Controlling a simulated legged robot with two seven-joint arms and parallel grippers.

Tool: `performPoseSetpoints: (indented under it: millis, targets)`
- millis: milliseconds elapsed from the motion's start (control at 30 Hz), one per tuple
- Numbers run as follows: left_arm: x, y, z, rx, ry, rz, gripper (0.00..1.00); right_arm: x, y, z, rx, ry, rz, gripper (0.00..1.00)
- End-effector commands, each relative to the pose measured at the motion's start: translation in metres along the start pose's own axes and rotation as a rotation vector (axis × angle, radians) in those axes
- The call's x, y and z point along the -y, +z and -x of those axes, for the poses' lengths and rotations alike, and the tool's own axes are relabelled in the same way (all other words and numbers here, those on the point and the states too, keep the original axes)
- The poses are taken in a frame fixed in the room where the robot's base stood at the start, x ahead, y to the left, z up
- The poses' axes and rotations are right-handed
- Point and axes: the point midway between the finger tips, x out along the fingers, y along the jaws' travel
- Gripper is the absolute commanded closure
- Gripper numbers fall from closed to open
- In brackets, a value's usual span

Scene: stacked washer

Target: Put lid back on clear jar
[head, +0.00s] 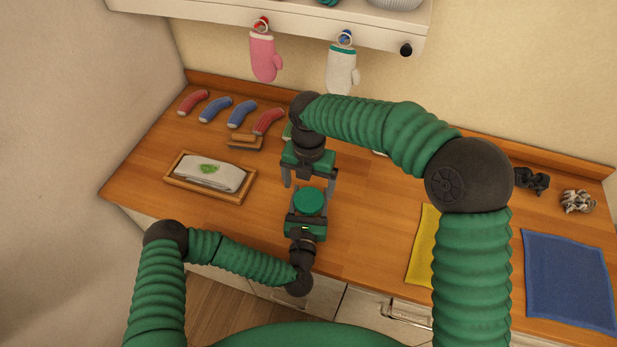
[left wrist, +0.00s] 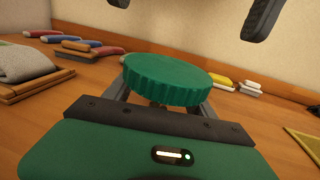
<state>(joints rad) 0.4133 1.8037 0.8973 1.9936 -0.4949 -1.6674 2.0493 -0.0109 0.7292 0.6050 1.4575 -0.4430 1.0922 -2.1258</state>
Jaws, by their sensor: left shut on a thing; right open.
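The round green lid (head: 309,201) is seen from above at the front middle of the counter. In the left wrist view the ridged lid (left wrist: 167,78) lies roughly level above my left gripper's fingers. My left gripper (head: 307,208) is shut just below the lid, apparently on the clear jar. The jar is almost wholly hidden under the lid and behind the gripper, so I cannot tell how the lid sits on it. My right gripper (head: 309,182) is open and empty, its fingers pointing down near the lid, apart from it in the left wrist view.
A wooden tray (head: 177,183) with a folded cloth stands at left. Several red and blue mitt-like pieces (head: 215,109) lie behind it. A yellow cloth (head: 421,245) and a blue cloth (head: 568,277) lie at right. A shelf (head: 290,25) with hanging mitts is above.

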Motion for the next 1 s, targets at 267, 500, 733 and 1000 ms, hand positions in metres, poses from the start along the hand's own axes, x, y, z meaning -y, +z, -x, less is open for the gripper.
performPoseSetpoints:
  millis: [267, 500, 733, 1000]
  targets:
    - [0.0, 0.0, 0.0, 0.0, 0.0, 0.0, 1.0, 0.0, -0.001, -0.044, -0.002, -0.001, -0.001, 0.1]
    - [0.0, 0.0, 0.0, 0.0, 0.0, 0.0, 1.0, 0.0, -0.001, -0.053, -0.001, 0.001, 0.0, 0.1]
    - [0.0, 0.0, 0.0, 0.0, 0.0, 0.0, 1.0, 0.0, 0.0, -0.052, 0.0, 0.001, 0.0, 0.21]
    - [0.0, 0.0, 0.0, -0.001, 0.0, 0.0, 1.0, 0.0, 0.0, -0.052, 0.0, 0.001, 0.0, 0.56]
